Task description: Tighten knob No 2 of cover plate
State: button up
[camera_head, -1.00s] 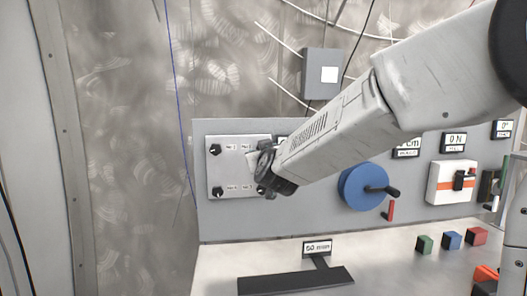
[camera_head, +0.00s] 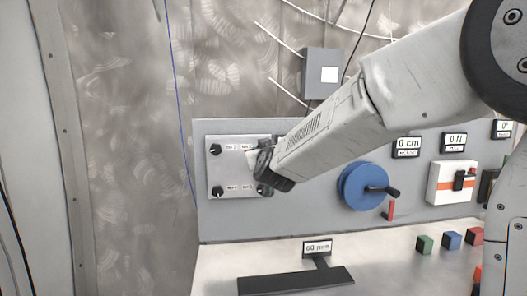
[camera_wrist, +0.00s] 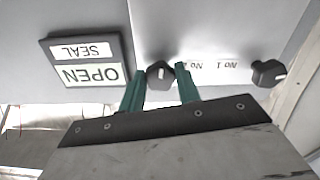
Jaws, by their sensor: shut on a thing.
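The cover plate (camera_head: 229,170) is a light grey plate on the left part of the grey panel. In the head view, knob No 1 (camera_head: 215,150) is at its upper left, with another dark knob (camera_head: 217,191) below it. My gripper (camera_wrist: 160,80) is at the plate's right side and has its green fingers around a dark knob (camera_wrist: 158,72), which is knob No 2 by the label beside it. Knob No 1 also shows in the wrist view (camera_wrist: 269,73), where the labels appear upside down. My gripper hides knob No 2 in the head view.
An OPEN / SEAL sign (camera_wrist: 88,62) is close beside the gripped knob. A blue handwheel (camera_head: 362,187) and a red lever (camera_head: 390,209) are right of my gripper. A white box with an orange stripe (camera_head: 452,183) is farther right. Coloured blocks (camera_head: 451,240) sit on the bench.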

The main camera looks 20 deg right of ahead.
jog(key=shift+a+m, duration=0.1)
jog(key=shift+m, duration=7.5)
jog(key=o, duration=1)
